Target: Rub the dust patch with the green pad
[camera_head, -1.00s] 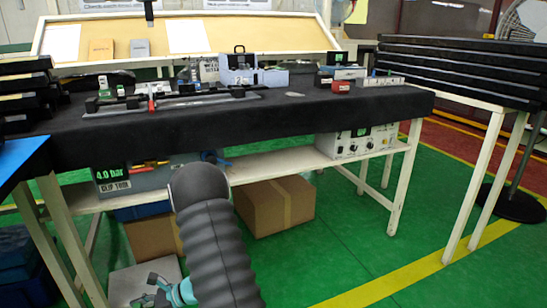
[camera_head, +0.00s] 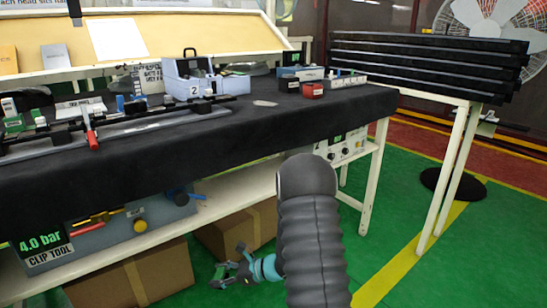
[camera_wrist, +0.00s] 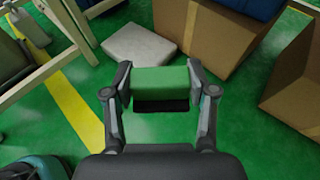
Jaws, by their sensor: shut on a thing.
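My gripper (camera_wrist: 160,90) is shut on the green pad (camera_wrist: 160,80), which sits between its two fingers with a dark underside, in the wrist view. In the head view my gripper (camera_head: 232,270) hangs low in front of the bench, well below its top; the pad cannot be made out there. A small pale grey patch (camera_head: 265,103) lies on the black-covered bench top (camera_head: 300,105), right of the blue-grey case; it looks like the dust patch. My gripper is apart from it.
A stack of black trays (camera_head: 430,65) stands at right. Green floor is open at front right.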

